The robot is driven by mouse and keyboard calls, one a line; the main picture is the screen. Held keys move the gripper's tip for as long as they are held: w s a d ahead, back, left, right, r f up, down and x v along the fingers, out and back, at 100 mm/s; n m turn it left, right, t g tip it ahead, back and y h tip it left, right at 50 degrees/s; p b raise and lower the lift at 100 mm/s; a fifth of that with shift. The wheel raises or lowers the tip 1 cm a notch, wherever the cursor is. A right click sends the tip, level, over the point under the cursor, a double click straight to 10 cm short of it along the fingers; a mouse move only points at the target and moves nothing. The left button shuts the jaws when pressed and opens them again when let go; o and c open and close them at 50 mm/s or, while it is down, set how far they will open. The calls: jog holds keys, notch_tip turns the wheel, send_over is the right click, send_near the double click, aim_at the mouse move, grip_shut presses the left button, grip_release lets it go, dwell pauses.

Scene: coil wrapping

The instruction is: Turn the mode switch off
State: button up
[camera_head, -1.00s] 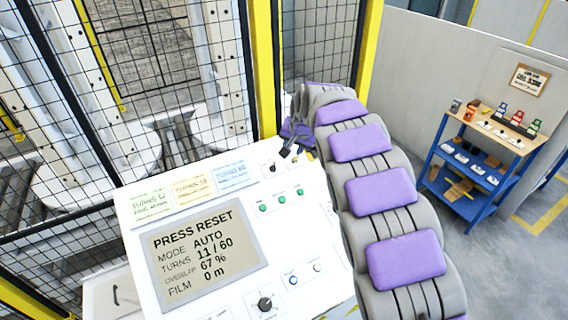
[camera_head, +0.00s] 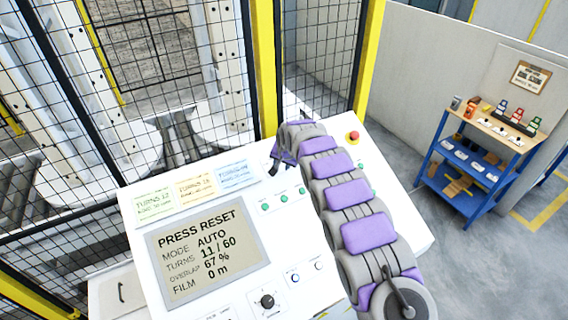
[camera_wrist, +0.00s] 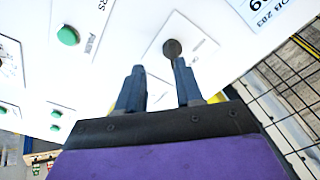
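A dark round knob (camera_wrist: 172,48) on a white plate shows in the wrist view. It lies just beyond my right-hand fingertip and may overlap it. Its label is unreadable, so I cannot confirm that it is the mode switch. My gripper (camera_wrist: 158,66) is open, with an empty gap between its two dark fingers. In the head view my gripper (camera_head: 274,163) is over the upper part of the white console, right of the blue card, and hides the knob there. The display (camera_head: 207,250) reads PRESS RESET, MODE AUTO, TURNS 11/60.
Green buttons (camera_head: 283,198) lie below my gripper, and a red button (camera_head: 352,137) stands to its right. Another black knob (camera_head: 267,301) is at the console's lower edge. A yellow-framed mesh fence (camera_head: 262,70) rises behind the console. A blue shelf (camera_head: 470,165) stands at the right.

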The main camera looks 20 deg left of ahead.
aim_at(271, 165)
jog(key=a, duration=0.1)
jog(key=a+f, duration=0.1)
jog(key=a, duration=0.1)
jog(key=a+f, duration=0.1)
jog(key=shift+a, duration=0.25)
jog(key=shift+s+a, duration=0.1)
jog(key=shift+s, duration=0.1)
jog(key=shift+d+f, duration=0.15)
jog(key=shift+d, duration=0.1)
jog(key=d, duration=0.1)
jog(key=w+d, duration=0.1)
jog(key=d, duration=0.1)
jog(key=shift+s+a, duration=0.25)
jog(key=shift+a, duration=0.7)
jog(key=c, duration=0.5)
jog(key=shift+c, duration=0.7)
jog(key=shift+w+d, duration=0.15)
jog(key=shift+d, duration=0.25)
grip_shut()
